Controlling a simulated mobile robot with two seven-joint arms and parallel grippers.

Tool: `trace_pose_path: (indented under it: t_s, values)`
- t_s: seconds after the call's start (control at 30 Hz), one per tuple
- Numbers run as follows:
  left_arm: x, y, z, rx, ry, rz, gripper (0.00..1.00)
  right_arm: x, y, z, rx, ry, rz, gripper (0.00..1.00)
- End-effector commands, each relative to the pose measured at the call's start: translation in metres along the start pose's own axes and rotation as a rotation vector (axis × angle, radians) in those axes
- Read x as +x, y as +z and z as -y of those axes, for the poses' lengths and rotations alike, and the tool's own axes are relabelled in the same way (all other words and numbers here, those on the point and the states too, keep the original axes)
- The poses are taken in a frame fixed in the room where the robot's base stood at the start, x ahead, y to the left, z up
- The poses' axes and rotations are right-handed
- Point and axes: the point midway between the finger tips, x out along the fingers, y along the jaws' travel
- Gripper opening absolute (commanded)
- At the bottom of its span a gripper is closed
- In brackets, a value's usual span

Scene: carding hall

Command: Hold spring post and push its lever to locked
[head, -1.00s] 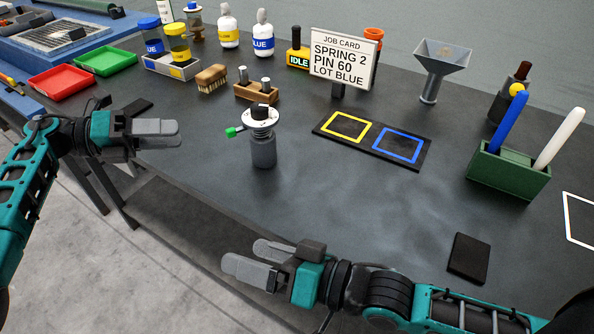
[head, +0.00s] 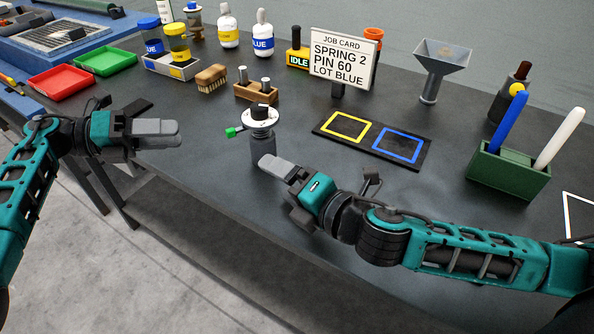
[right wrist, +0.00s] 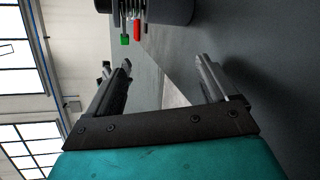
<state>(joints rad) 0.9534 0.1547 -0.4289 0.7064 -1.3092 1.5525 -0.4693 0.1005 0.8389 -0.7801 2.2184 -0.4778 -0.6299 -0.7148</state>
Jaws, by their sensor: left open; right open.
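The spring post (head: 263,150) stands upright on the dark bench, a grey cylinder with a white disc (head: 259,117) and black knob on top. Its lever, with a green tip (head: 232,132), points left in the head view. My right gripper (head: 278,168) is open, its fingertips close to the post's lower right side; contact cannot be told in the head view. In the right wrist view the post (right wrist: 168,10) is at the top edge, beyond the empty jaws (right wrist: 164,66), with the green tip (right wrist: 125,40) and a red part (right wrist: 137,30). My left gripper (head: 170,133) is open and empty, left of the post.
A wooden block with metal pins (head: 257,93) stands behind the post. A job card (head: 343,58) and a black mat with yellow and blue squares (head: 372,140) are to the right. A green holder (head: 508,175) stands further right. Bench around the post's front is clear.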

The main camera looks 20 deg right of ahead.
Motion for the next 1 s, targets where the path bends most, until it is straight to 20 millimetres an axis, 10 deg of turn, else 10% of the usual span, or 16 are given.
trace_pose_path:
  t_s: [0.4, 0.67, 1.0]
  values:
    - [0.0, 0.0, 0.0, 0.0, 0.0, 0.0, 0.43, -0.002, 0.023, 0.005, -1.045, -0.031, 0.274, 0.86]
    - [0.0, 0.0, 0.0, 0.0, 0.0, 0.0, 0.43, 0.001, 0.027, 0.001, -1.222, -0.044, 0.331, 0.86]
    - [0.0, 0.0, 0.0, 0.0, 0.0, 0.0, 0.43, 0.055, 0.043, -0.008, -1.222, -0.044, 0.332, 0.86]
